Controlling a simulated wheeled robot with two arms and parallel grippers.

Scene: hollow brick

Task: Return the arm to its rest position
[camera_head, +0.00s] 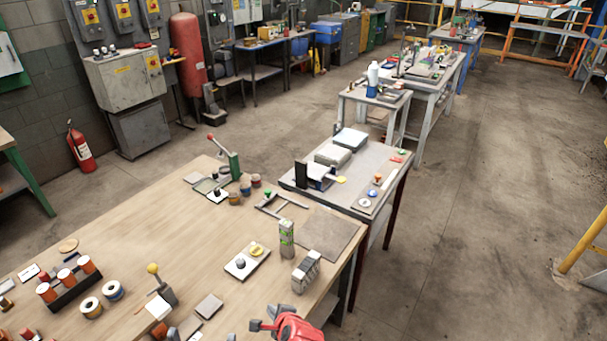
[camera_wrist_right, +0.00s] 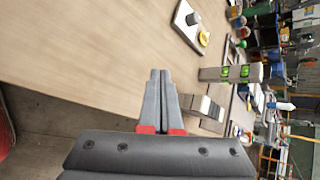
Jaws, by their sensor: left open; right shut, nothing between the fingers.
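My right gripper (camera_head: 260,325) shows at the bottom edge of the head view, its red body entering over the table's near right part. In the right wrist view its two grey fingers (camera_wrist_right: 158,85) lie together, shut and empty. A grey hollow block (camera_head: 306,271) rests on the wooden table near its right edge, apart from the gripper in the head view. In the wrist view the block (camera_wrist_right: 205,108) appears just right of the fingers, partly hidden by them. My left gripper is not in view.
A block with green vials (camera_head: 287,240) stands beside the hollow block. A white plate with a yellow piece (camera_head: 247,260) lies left of it. Grey pads (camera_head: 209,306) and a yellow-knobbed lever (camera_head: 153,269) stand left of the gripper. Open floor (camera_head: 450,270) lies right of the table.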

